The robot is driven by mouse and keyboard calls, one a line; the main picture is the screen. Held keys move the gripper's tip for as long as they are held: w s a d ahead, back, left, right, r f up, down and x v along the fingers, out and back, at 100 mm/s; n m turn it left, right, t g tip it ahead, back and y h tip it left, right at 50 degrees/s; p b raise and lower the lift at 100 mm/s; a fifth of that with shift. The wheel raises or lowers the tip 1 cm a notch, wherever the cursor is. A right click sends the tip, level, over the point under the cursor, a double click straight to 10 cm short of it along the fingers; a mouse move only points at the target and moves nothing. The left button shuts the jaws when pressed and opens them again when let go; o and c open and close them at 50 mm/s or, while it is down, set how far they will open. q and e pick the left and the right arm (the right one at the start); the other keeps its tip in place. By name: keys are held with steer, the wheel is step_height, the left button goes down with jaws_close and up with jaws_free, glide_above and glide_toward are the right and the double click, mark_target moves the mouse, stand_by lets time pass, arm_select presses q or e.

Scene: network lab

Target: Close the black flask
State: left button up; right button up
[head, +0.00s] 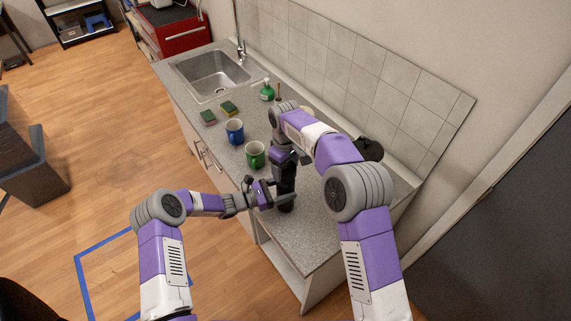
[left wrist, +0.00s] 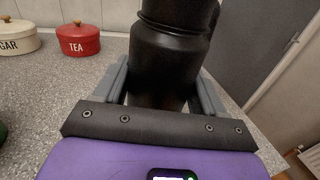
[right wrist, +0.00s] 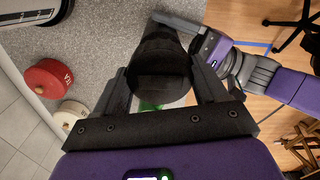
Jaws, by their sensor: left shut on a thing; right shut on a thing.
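The black flask (head: 286,192) stands upright on the grey counter, partly hidden by my grippers. My left gripper (head: 279,198) is shut around its body, which fills the space between the fingers in the left wrist view (left wrist: 163,70). My right gripper (head: 285,157) is above, pointing down, shut on the dark round top part, seemingly the flask's lid (right wrist: 160,82). In the right wrist view this part is in line with the flask body. I cannot tell whether the lid is fully seated.
A green mug (head: 255,155) and a blue mug (head: 234,132) stand left of the flask. A red tea tin (left wrist: 78,40) and cream sugar tin (left wrist: 18,38) stand by the wall. The counter's near end is clear.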

steer(key=shift+f, duration=0.75)
stand_by(0.4)
